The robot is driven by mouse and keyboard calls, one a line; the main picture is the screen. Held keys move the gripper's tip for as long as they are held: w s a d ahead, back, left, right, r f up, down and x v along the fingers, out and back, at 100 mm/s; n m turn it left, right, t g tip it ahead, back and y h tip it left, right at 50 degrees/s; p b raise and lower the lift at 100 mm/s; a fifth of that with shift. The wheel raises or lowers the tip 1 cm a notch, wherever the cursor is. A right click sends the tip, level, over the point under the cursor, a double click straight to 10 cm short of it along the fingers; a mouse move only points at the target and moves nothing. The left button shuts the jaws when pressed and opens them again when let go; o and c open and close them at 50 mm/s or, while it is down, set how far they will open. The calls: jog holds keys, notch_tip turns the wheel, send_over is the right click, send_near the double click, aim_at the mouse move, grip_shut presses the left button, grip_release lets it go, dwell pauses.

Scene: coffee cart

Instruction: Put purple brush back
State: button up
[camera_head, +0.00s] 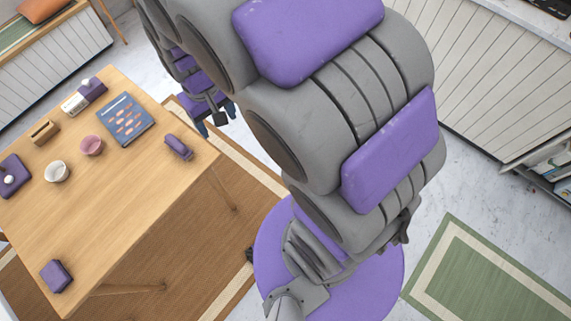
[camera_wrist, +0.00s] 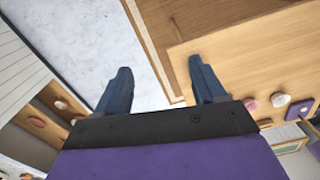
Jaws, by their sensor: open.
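A small rounded purple object (camera_head: 179,147) lies on the wooden table (camera_head: 110,232) near its right edge; it may be the brush, but I cannot make out bristles. Another small purple block-like object (camera_head: 57,276) lies near the table's front corner, and I cannot tell which of the two is the brush. My gripper (camera_head: 217,119) is open and empty, beyond the table's right edge and apart from both. In the wrist view my gripper (camera_wrist: 160,70) shows two spread blue fingers, with pale floor and the table edge beyond them.
The table also holds a blue patterned book (camera_head: 125,119), a pink bowl (camera_head: 91,146), a white bowl (camera_head: 57,171), a wooden box (camera_head: 44,131) and a purple box (camera_head: 14,176). My arm hides much of the middle. A green rug (camera_head: 485,268) lies on clear floor at right.

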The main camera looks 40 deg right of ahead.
jog(key=s+d+r, duration=0.2)
jog(key=s, duration=0.8)
jog(key=s+d+r+m+g, duration=0.1)
jog(key=s+d+r, duration=0.1)
jog(key=s, duration=0.9)
jog(key=shift+d+r+g, duration=0.25)
jog(key=shift+r+g, duration=0.05)
jog(key=shift+r, duration=0.35)
